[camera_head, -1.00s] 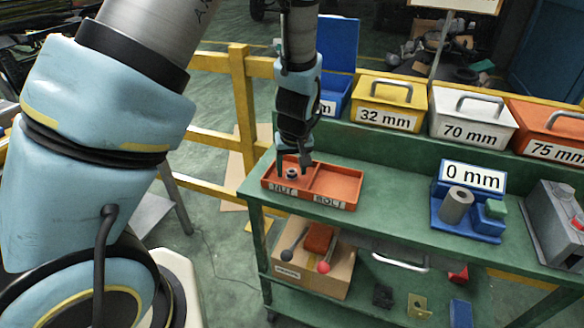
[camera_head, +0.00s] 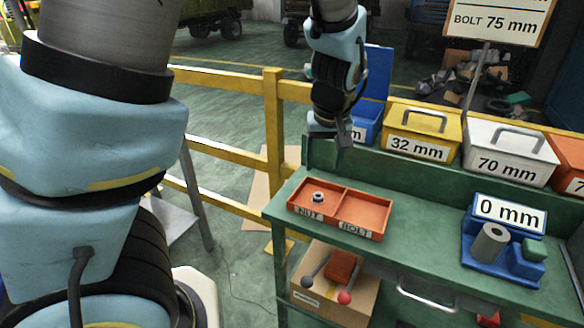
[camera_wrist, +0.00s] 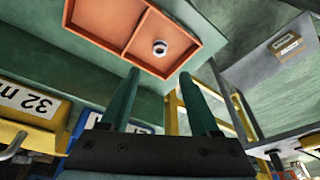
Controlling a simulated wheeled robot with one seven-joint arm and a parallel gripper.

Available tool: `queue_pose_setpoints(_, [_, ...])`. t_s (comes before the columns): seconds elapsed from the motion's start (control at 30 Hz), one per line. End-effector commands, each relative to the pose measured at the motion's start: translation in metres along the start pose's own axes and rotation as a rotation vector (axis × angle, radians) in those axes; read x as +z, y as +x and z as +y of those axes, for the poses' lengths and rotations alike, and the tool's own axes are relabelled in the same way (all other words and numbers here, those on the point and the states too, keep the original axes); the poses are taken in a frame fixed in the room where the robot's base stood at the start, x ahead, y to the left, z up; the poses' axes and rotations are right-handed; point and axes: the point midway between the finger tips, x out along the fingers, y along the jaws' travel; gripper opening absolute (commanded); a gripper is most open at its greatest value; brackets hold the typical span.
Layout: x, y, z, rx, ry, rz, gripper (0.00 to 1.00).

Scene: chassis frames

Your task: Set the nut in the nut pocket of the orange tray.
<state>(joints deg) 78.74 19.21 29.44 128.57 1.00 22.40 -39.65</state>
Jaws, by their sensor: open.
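The orange tray (camera_head: 333,221) lies on the green workbench, with a left compartment labelled NUT and a right one labelled BOLT. The grey nut (camera_head: 318,197) sits inside the NUT compartment. In the wrist view the nut (camera_wrist: 160,47) shows as a small ring in one compartment of the tray (camera_wrist: 117,46), and the other compartment is empty. My gripper (camera_head: 338,160) is above and behind the tray, clear of the nut. Its two fingers (camera_wrist: 163,95) are apart with nothing between them.
Blue, yellow (camera_head: 420,128) and white (camera_head: 508,150) labelled bins stand along the back of the bench. A blue fixture marked 0 mm (camera_head: 507,215) holds a grey cylinder at the right. A yellow railing (camera_head: 275,130) runs behind. The bench (camera_head: 425,225) between tray and fixture is clear.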

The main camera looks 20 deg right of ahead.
Motion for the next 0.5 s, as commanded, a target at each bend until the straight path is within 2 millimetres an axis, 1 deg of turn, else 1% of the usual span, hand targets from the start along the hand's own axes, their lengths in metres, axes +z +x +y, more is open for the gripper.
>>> queue_pose_setpoints(0.17, [-0.001, -0.001, -0.003, -0.001, -0.003, -0.002, 0.63])
queue_pose_setpoints(0.27, [-0.004, 0.0, -0.019, -0.004, -0.017, -0.014, 0.63])
queue_pose_setpoints(0.37, [-0.008, 0.002, -0.05, -0.007, -0.037, -0.037, 0.63])
queue_pose_setpoints(0.5, [-0.009, 0.001, -0.105, -0.009, -0.066, -0.072, 0.63])
